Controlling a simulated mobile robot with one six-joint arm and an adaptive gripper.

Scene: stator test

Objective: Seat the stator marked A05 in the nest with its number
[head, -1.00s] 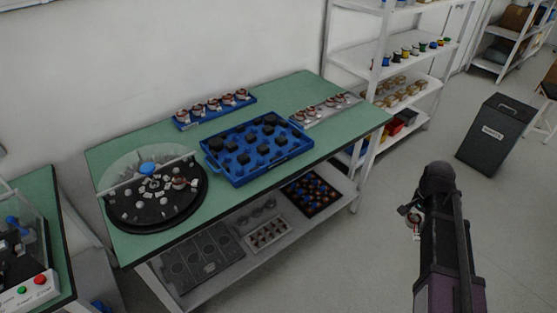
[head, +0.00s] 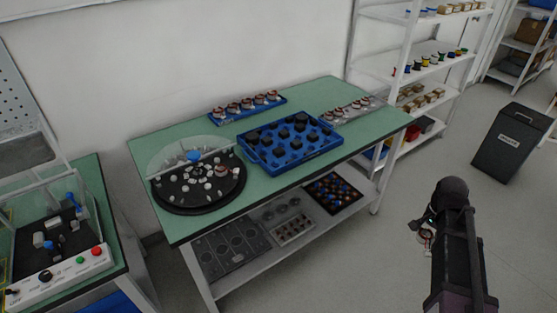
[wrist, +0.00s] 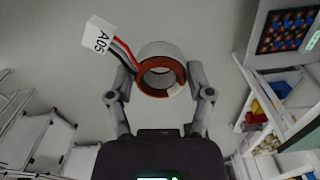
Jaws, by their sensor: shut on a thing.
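My gripper (wrist: 160,88) is shut on the stator marked A05 (wrist: 160,50), a ring with a white outside and copper windings inside. A white tag (wrist: 98,36) reading A05 hangs from it on red and black wires. In the head view my gripper (head: 424,228) holds the stator (head: 426,238) over the floor, to the right of the green table (head: 200,128). On the table stands a round black turntable (head: 170,199) with several small pale parts and a clear cover. One copper-wound stator (head: 228,170) sits at its right side. Nest numbers are too small to read.
A blue tray (head: 262,165) with several dark blocks lies mid-table. A blue rack (head: 220,118) and a grey rack (head: 332,116) hold several stators. A second bench (head: 112,205) with a control box stands at left, shelves (head: 400,72) and a grey bin (head: 510,140) at right.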

